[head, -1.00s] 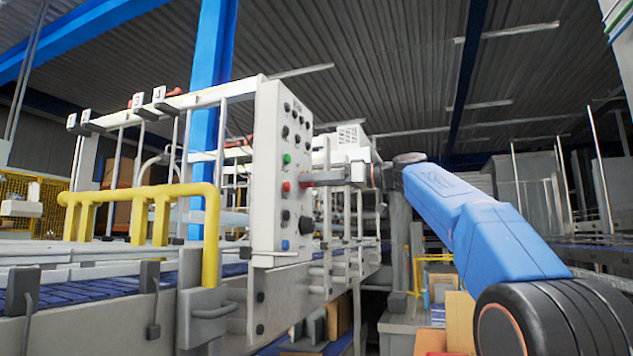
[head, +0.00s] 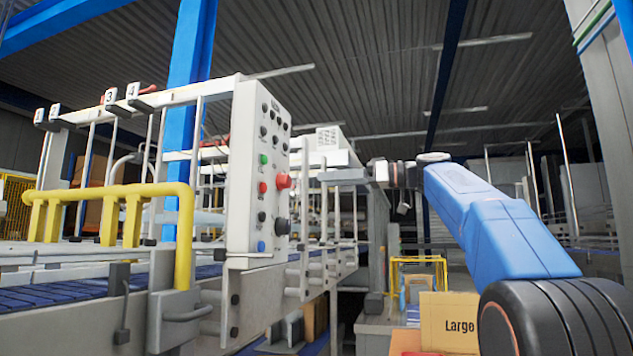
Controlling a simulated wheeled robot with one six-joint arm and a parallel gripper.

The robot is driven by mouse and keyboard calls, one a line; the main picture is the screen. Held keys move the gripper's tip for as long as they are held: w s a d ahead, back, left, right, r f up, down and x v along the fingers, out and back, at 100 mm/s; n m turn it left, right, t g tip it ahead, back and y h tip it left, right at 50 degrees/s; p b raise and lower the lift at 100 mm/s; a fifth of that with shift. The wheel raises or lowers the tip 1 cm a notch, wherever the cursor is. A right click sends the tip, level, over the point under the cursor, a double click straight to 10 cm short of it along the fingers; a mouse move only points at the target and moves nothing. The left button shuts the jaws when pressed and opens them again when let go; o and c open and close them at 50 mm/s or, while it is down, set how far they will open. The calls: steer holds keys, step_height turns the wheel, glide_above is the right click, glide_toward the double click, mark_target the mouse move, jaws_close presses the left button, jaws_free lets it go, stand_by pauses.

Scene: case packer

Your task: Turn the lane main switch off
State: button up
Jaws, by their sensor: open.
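A white control panel (head: 256,205) stands upright at the end of the conveyor frame in the head view. It carries several small black buttons, a green button (head: 263,159), a red button (head: 263,187) and a blue button (head: 261,246). The label of the lane main switch is too small to read. My gripper (head: 324,175) is right of the panel, pointing left at about the red mushroom's height, open and apart from it. Its fingertips are hard to make out.
A yellow guard rail (head: 110,191) and a blue post (head: 190,100) stand left of the panel. The blue conveyor (head: 60,295) runs below. Grey bars (head: 318,270) stick out below the panel.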

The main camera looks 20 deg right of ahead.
steer(key=v, duration=0.6)
stand_by(0.5)
steer(key=s+a+f+m+g+h, duration=0.1)
steer(key=s+a+f+m+h, duration=0.2)
steer(key=f, duration=0.6)
steer(key=s+a+f+m+g+h, duration=0.1)
steer(key=s+a+f+m+h, duration=0.2)
steer(key=f, duration=0.7)
steer(key=s+a+f+m+g+h, duration=0.1)
steer(key=s+a+f+m, duration=0.1)
steer(key=a+f, duration=0.5)
steer(key=s+d+f+m+g+h, duration=0.1)
steer(key=s+f+h, duration=0.1)
steer(key=s+f, duration=0.6)
steer(key=s+d+f+m+g+h, duration=0.1)
steer(key=s+f, duration=0.7)
steer(key=f, duration=1)
steer(key=s+d+f+m+h, duration=0.1)
steer(key=s+d+f+h, duration=0.2)
steer(key=s+f, duration=0.6)
step_height(320, 180, down, 5)
steer(key=shift+d+f+g+h, duration=0.15)
steer(key=shift+g+h, duration=0.25)
steer(key=shift+h, duration=0.4)
